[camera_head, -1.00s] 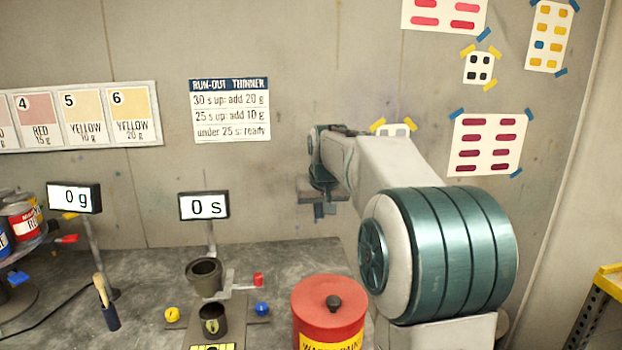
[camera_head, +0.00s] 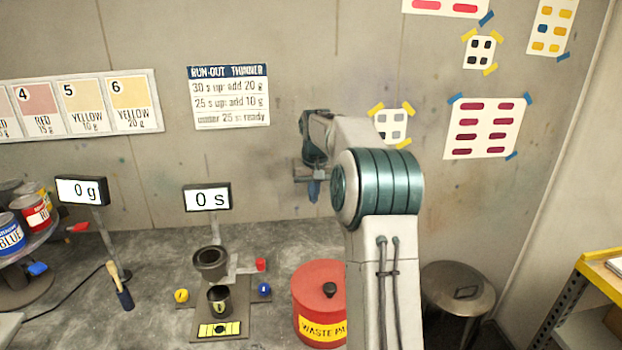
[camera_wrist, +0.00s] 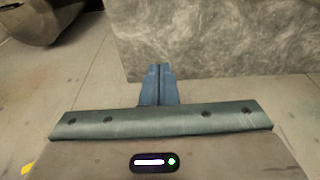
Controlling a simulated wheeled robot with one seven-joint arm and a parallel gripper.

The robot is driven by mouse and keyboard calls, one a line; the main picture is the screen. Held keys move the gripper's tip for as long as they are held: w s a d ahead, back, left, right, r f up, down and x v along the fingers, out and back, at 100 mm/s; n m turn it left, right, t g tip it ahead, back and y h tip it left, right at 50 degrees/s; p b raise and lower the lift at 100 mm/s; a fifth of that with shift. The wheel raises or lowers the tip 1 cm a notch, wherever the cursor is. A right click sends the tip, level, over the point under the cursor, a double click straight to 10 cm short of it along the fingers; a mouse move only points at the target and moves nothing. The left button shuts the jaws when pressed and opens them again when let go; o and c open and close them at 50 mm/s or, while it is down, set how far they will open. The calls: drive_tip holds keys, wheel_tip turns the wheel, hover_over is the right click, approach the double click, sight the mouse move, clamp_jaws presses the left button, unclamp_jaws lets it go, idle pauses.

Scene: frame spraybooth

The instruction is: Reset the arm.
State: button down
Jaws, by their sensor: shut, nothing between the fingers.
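My gripper (camera_head: 314,190) hangs from the end of my arm near the back wall, above and behind the red waste can, and points down. In the wrist view its two blue fingers (camera_wrist: 158,86) are together with nothing between them. Nothing is held. In the head view the fingers are small.
A red waste paint can (camera_head: 318,280) stands on the grey bench (camera_head: 150,270) below my arm. Left of it are a dark cup on a stand (camera_head: 211,262), a lower cup (camera_head: 220,300) and a timer display (camera_head: 207,197). A lidded bin (camera_head: 458,290) stands at right.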

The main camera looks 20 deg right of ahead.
wheel_tip(320, 180, up, 3)
drive_tip(key=shift+w+r, duration=0.15)
drive_tip(key=shift+r, duration=0.05)
drive_tip(key=s+a+r+n, duration=0.1)
drive_tip(key=s+a+r, duration=0.1)
drive_tip(key=s+a, duration=0.45)
drive_tip(key=s+a+r+n, duration=0.1)
drive_tip(key=s+a+r, duration=0.1)
drive_tip(key=s+a, duration=0.45)
drive_tip(key=s+a+f, duration=0.1)
drive_tip(key=s+f, duration=0.2)
drive_tip(key=s, duration=0.5)
drive_tip(key=s+a+f+t, duration=0.1)
drive_tip(key=s+a+f, duration=0.1)
drive_tip(key=s, duration=0.6)
drive_tip(key=s+a+f+n, duration=0.1)
drive_tip(key=s+f, duration=0.3)
drive_tip(key=s, duration=0.4)
drive_tip(key=shift+a+y, duration=0.3)
drive_tip(key=shift+a, duration=0.15)
